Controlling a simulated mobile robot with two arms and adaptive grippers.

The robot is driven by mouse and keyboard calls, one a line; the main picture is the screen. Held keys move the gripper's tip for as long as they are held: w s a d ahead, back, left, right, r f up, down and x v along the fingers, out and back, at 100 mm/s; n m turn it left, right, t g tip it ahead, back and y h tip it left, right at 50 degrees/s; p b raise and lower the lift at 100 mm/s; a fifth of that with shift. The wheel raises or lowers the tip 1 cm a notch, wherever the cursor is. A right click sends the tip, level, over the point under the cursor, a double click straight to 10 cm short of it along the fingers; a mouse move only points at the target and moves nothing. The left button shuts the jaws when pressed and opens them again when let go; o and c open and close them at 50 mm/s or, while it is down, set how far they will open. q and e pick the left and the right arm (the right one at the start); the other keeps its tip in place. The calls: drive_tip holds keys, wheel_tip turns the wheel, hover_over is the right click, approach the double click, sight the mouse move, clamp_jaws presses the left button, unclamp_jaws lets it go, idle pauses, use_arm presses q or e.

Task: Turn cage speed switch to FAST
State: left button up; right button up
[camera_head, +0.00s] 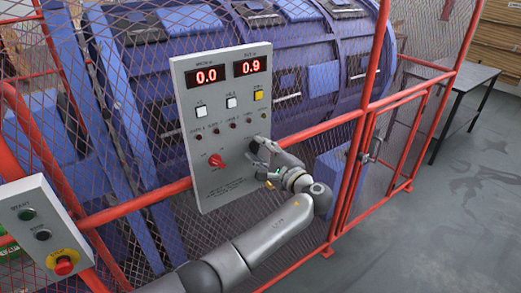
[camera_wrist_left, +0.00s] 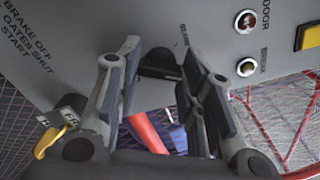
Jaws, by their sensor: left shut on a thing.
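The grey control panel (camera_head: 222,120) faces me with two red displays reading 0.0 and 0.9. My left gripper (camera_head: 262,156) is at the panel's lower right side. In the left wrist view my left gripper (camera_wrist_left: 160,78) has its two fingers on either side of a black switch knob (camera_wrist_left: 160,64) and is shut on it. In the head view the gripper covers most of that knob, and I cannot read its label or setting. My right gripper is not in view.
Blue strander drums (camera_head: 300,60) stand behind red-framed mesh fencing (camera_head: 365,90). A start/stop box with a red emergency button (camera_head: 64,265) is at the lower left. A dark table (camera_head: 460,85) stands at the right, with open floor in front.

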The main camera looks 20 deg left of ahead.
use_arm(q)
drive_tip(key=shift+f, duration=0.15)
drive_tip(key=o, duration=1)
drive_tip(key=v, duration=1.2)
